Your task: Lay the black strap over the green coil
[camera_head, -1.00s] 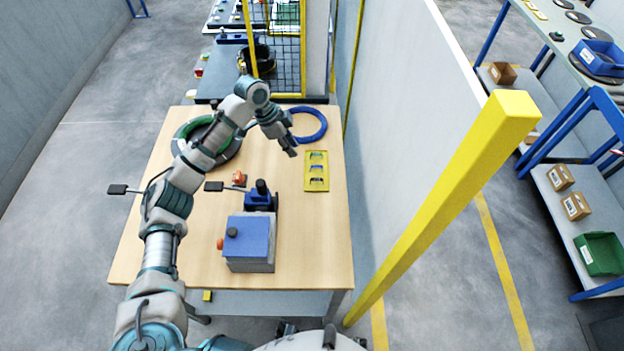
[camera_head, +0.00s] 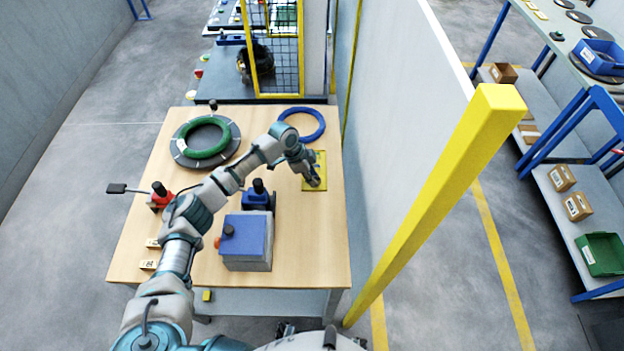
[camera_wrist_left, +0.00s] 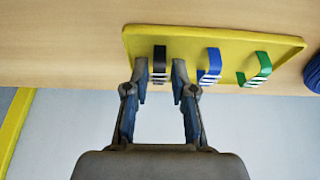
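The green coil (camera_head: 222,145) lies on a dark grey round plate (camera_head: 180,156) at the table's back left. The yellow strap tray (camera_head: 320,158) is at the table's right side, partly behind my left gripper. In the left wrist view the black strap (camera_wrist_left: 159,58) stands as a small arch at the left end of the tray (camera_wrist_left: 285,44). My left gripper (camera_head: 315,184) is open at the tray's front edge. In the left wrist view its fingertips (camera_wrist_left: 159,68) are on either side of the black strap, with gaps showing. My right gripper is not in view.
A blue strap (camera_wrist_left: 210,66) and a green strap (camera_wrist_left: 258,69) stand beside the black one. A blue coil (camera_head: 302,138) lies behind the tray. A blue-topped box (camera_head: 247,238) and a red tool (camera_head: 160,200) stand nearer. A wall borders the table's right.

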